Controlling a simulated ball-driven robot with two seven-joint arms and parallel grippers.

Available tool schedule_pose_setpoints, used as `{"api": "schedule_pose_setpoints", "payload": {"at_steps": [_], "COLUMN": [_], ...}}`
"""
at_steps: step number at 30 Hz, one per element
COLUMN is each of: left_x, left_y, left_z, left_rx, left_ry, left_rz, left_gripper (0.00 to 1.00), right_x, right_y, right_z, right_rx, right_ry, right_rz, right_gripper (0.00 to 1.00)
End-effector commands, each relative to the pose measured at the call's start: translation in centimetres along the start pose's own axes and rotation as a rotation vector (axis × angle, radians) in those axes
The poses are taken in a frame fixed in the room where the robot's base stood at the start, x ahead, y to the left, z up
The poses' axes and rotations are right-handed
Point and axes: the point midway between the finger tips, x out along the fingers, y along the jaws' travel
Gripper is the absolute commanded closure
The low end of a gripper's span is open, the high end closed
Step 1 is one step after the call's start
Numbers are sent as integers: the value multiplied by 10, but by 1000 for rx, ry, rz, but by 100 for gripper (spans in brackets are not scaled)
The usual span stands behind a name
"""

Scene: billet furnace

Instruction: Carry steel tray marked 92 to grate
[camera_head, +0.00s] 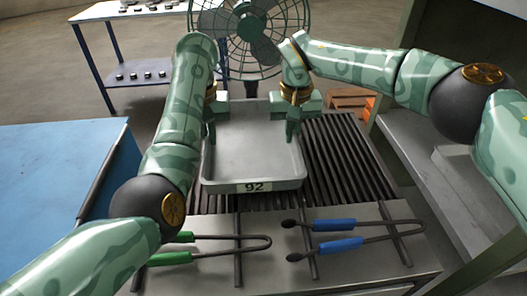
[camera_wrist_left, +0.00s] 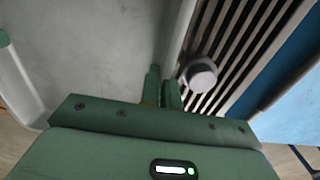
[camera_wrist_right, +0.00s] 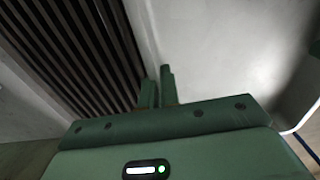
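The steel tray (camera_head: 250,153) is a shallow grey pan with a label "92" on its front wall. It is over the left part of the dark barred grate (camera_head: 342,158); I cannot tell whether it rests on the bars or hangs just above them. It looks empty and about level. My left gripper (camera_head: 211,128) is at the tray's left wall, and its fingers (camera_wrist_left: 162,88) close around that wall. My right gripper (camera_head: 292,130) is at the right wall, with its fingers (camera_wrist_right: 158,88) closed around it.
Green-handled tongs (camera_head: 170,258) and blue-handled tongs (camera_head: 338,245) lie on the front ledge. A grey round piece (camera_wrist_left: 199,76) is by the grate bars beside the tray. A blue table (camera_head: 50,165) is left, a grey shelf (camera_head: 430,150) right, a fan (camera_head: 262,30) behind.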

Motion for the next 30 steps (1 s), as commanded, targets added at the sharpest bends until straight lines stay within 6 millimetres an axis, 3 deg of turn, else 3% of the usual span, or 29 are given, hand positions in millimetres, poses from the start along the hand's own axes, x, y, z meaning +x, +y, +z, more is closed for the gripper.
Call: {"api": "schedule_pose_setpoints", "payload": {"at_steps": [9, 10, 12, 26, 30], "left_x": [18, 17, 17, 16, 1], "left_y": [-1, -1, -1, 0, 1], "left_z": [0, 0, 0, 0, -1], "left_rx": [0, 0, 0, 0, 0], "left_ry": [1, 1, 1, 1, 4], "left_rz": [-2, -2, -1, 0, 3], "left_gripper": [100, 88, 75, 75, 75], "right_x": [18, 17, 17, 17, 17], "right_y": [0, 0, 0, 0, 0], "right_z": [0, 0, 0, 0, 0], "right_rx": [0, 0, 0, 0, 0], "right_ry": [1, 1, 1, 1, 1], "right_rz": [1, 1, 1, 0, 0], "right_gripper": [100, 88, 75, 75, 75]}}
